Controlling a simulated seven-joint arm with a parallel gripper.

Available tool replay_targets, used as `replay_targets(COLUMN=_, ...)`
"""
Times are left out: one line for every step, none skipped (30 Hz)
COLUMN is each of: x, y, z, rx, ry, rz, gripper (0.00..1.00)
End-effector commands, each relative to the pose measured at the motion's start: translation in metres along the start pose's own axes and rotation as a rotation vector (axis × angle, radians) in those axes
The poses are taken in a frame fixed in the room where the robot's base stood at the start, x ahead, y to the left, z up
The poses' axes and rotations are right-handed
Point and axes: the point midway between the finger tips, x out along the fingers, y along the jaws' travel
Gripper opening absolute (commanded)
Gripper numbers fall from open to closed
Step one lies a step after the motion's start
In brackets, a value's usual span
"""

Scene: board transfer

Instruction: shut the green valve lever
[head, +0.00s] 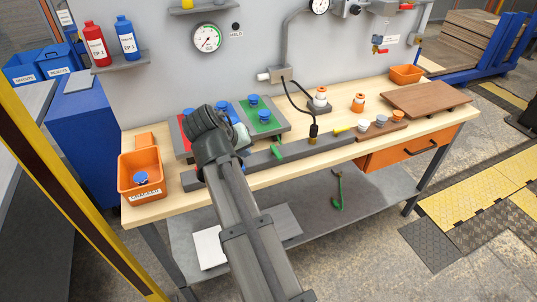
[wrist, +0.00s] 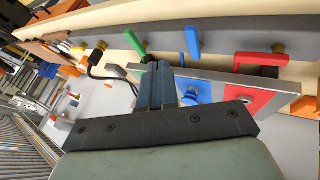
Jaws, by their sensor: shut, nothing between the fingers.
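The green valve lever (head: 277,152) sits on the grey bar along the bench's front edge and points across the bar. In the wrist view the green lever (wrist: 135,43) stands just left of and beyond my fingertips, its lower end partly hidden near them. My gripper (wrist: 157,68) is shut and empty, close beside the green lever; I cannot tell whether they touch. In the head view my arm hides most of the gripper.
Red, blue and green panels with blue knobs (head: 264,117) stand behind the bar. An orange bin (head: 140,172) is at the left bench end. A black cable with a plug (head: 313,130) hangs to the right of the green lever. A brown board (head: 425,98) lies at the right.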

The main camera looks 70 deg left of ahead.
Motion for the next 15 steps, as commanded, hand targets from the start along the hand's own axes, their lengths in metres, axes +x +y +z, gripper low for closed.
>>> replay_targets(x=0.000, y=0.000, z=0.000, rx=0.000, ry=0.000, rz=0.000, gripper=0.00)
replay_targets(x=0.000, y=0.000, z=0.000, rx=0.000, ry=0.000, rz=-0.001, gripper=0.00)
replay_targets(x=0.000, y=0.000, z=0.000, rx=0.000, ry=0.000, rz=-0.001, gripper=0.00)
replay_targets(x=0.000, y=0.000, z=0.000, rx=0.000, ry=0.000, rz=-0.001, gripper=0.00)
replay_targets(x=0.000, y=0.000, z=0.000, rx=0.000, ry=0.000, rz=-0.001, gripper=0.00)
replay_targets(x=0.001, y=0.000, z=0.000, rx=0.000, ry=0.000, rz=-0.001, gripper=0.00)
replay_targets(x=0.002, y=0.000, z=0.000, rx=0.000, ry=0.000, rz=-0.001, gripper=0.00)
replay_targets(x=0.003, y=0.000, z=0.000, rx=0.000, ry=0.000, rz=-0.001, gripper=0.00)
replay_targets(x=0.005, y=0.000, z=0.000, rx=0.000, ry=-0.001, rz=-0.001, gripper=0.00)
replay_targets(x=0.007, y=0.000, z=0.000, rx=0.000, ry=-0.001, rz=-0.001, gripper=0.00)
replay_targets(x=0.010, y=0.000, z=0.000, rx=0.000, ry=-0.001, rz=-0.001, gripper=0.00)
replay_targets(x=0.014, y=0.000, z=0.000, rx=0.000, ry=-0.002, rz=-0.001, gripper=0.00)
replay_targets(x=0.018, y=0.000, z=0.000, rx=0.000, ry=-0.002, rz=-0.001, gripper=0.00)
replay_targets(x=0.022, y=0.000, z=0.000, rx=0.000, ry=-0.002, rz=-0.001, gripper=0.00)
replay_targets(x=0.029, y=0.000, z=0.000, rx=-0.001, ry=-0.002, rz=-0.001, gripper=0.00)
